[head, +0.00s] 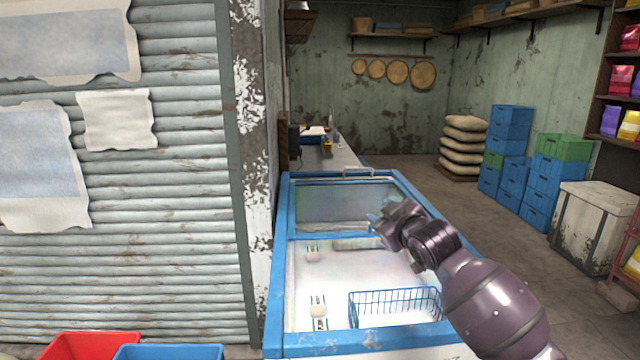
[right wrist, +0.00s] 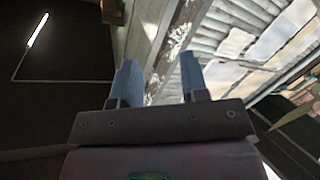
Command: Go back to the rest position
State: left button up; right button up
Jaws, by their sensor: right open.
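My right gripper (head: 379,217) is in the head view, above the far right part of the blue chest freezer (head: 277,270). In the right wrist view its two blue fingers (right wrist: 160,82) stand apart with nothing between them. The wrist view looks toward the corrugated wall and the dark ceiling. My right arm comes in from the lower right and hides part of the freezer's right side. My left gripper is not in either view.
The freezer holds a blue wire basket (head: 395,294) and a few small white items, one being a carton (head: 318,311). Red (head: 88,346) and blue (head: 168,352) crates stand at the lower left. Blue crates (head: 512,130) and a white bin (head: 592,212) stand right. Floor between is clear.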

pick_arm(q)
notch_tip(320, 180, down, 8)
jog(key=b, duration=0.6)
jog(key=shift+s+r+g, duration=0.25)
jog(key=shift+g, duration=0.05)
pick_arm(e)
jog(key=s+d+f+m+g+h, duration=0.1)
jog(key=s+d+f+m+h, duration=0.1)
jog(key=s+f, duration=1.2)
jog(key=s+d+f+m+g+h, duration=0.2)
jog(key=s+d+f+m, duration=0.2)
jog(key=s+f, duration=1)
jog(key=s+d+f+m+g+h, duration=0.1)
jog(key=s+d+f, duration=0.6)
jog(key=s+f, duration=0.7)
notch_tip(320, 180, down, 2)
jog(key=shift+s+d+f+m+h, duration=0.1)
jog(key=shift+s+d+m+h, duration=0.3)
jog(key=shift+m, duration=0.7)
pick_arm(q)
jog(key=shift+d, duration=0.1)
pick_arm(e)
jog(key=shift+w+a, duration=0.15)
jog(key=shift+a, duration=0.15)
